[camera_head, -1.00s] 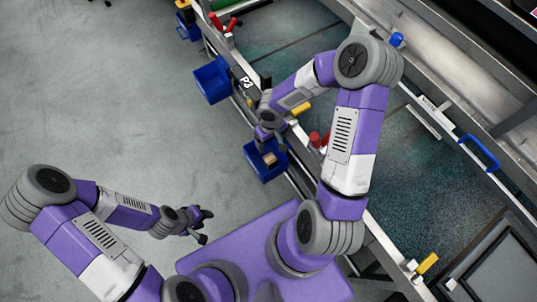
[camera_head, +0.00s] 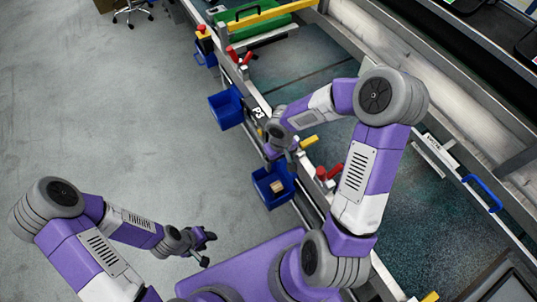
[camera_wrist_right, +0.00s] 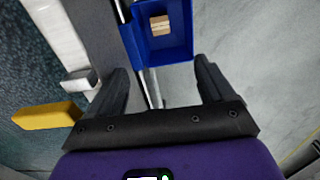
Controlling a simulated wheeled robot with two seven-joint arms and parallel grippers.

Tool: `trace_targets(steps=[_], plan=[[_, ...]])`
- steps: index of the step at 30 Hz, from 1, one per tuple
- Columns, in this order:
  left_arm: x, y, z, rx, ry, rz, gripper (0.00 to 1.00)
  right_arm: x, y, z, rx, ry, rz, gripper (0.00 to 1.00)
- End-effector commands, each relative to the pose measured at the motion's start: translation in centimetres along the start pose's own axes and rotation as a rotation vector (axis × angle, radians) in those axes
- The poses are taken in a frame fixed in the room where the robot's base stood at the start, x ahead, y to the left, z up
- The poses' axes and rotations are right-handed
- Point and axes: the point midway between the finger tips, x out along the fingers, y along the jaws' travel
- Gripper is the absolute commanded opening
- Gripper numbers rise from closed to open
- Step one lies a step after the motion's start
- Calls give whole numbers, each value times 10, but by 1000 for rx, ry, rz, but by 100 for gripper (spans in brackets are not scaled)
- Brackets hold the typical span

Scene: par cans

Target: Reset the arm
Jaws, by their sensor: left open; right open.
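My right gripper (camera_head: 284,156) is near the conveyor's edge, just beyond a blue bin (camera_head: 281,201) in the head view. In the right wrist view the right gripper (camera_wrist_right: 162,72) has its two dark fingers wide apart with nothing between them. The blue bin (camera_wrist_right: 178,49) lies past the fingertips there. A small tan box (camera_head: 277,187) sits inside that bin; the box also shows in the right wrist view (camera_wrist_right: 159,25). My left gripper (camera_head: 207,249) is at the lower left over the grey floor, open and empty.
Another blue bin (camera_head: 226,112) hangs farther along the conveyor edge. Red-topped parts (camera_head: 327,173) and a yellow part (camera_head: 309,142) stand along the rail near my right arm. A blue handle (camera_head: 483,194) is at right. The floor at left is clear.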

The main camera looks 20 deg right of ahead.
Motion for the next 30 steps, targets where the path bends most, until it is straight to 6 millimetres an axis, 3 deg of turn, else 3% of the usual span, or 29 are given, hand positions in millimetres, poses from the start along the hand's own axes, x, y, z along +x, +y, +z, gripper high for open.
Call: trace_targets(steps=[7,10,13,18,21,30], plan=[[0,0,0,0,0,0,43,1,-1,0,0,-1,-4,82],[-2,1,0,0,0,0,43,8,-14,5,-3,-13,-52,82],[-5,2,0,0,0,0,43,26,-47,18,-1,-35,-171,82],[-14,5,1,0,0,0,43,63,-120,50,88,-54,-411,82],[-18,7,1,0,0,0,43,83,-141,67,172,-40,-456,82],[-23,9,1,0,0,0,43,118,-139,98,303,7,-367,82]])
